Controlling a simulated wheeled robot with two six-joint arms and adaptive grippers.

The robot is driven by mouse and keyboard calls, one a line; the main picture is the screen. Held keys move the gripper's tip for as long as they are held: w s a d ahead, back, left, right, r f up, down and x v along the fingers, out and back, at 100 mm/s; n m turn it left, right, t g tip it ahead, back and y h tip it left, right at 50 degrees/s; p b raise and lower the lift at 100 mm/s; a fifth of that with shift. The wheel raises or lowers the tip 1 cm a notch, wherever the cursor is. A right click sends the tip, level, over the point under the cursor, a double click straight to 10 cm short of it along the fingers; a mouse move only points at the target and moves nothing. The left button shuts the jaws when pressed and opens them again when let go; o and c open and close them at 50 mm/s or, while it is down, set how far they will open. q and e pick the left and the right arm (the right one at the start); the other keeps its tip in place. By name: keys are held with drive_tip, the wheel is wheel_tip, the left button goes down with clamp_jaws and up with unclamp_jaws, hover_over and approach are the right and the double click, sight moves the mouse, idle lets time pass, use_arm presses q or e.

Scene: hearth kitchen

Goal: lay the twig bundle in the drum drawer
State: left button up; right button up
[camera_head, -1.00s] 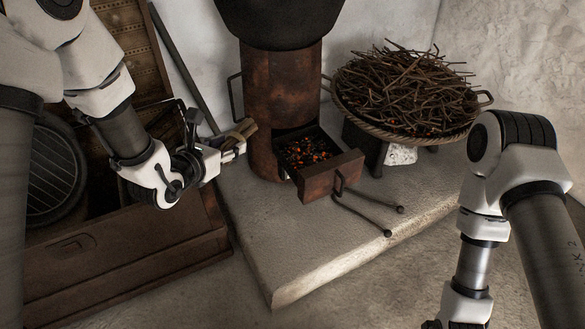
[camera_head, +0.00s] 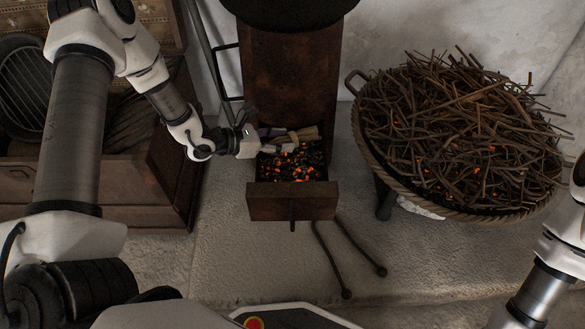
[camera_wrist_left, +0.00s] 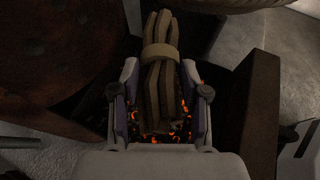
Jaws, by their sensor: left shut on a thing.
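The twig bundle (camera_head: 303,134) is a short tied bunch of pale sticks; in the wrist view it (camera_wrist_left: 160,85) has a tan band around it. My left gripper (camera_head: 272,143) is shut on it, one finger on each side, at the back of the open drum drawer (camera_head: 290,204). The drawer is rusty and holds black coals with orange embers. The bundle lies crosswise over the coals, close to the drum (camera_head: 288,85). I cannot tell whether it touches the coals. My right gripper is out of view; only part of that arm shows at the right edge.
A wide basket (camera_head: 368,160) heaped with twigs, with orange glints among them, stands right of the drum. Tongs (camera_head: 333,262) lie on the stone hearth in front of the drawer. A wooden chest (camera_head: 165,185) stands at the left. The hearth's front is mostly clear.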

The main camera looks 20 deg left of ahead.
sight(282, 171)
use_arm(q)
wheel_tip(282, 171, down, 10)
drive_tip(key=b, duration=0.4)
drive_tip(key=shift+r, duration=0.35)
drive_tip(key=shift+f+b, duration=0.25)
drive_tip(key=shift+b, duration=0.1)
drive_tip(key=o, duration=1.1)
drive_tip(key=shift+r, duration=0.1)
drive_tip(key=shift+o, duration=0.2)
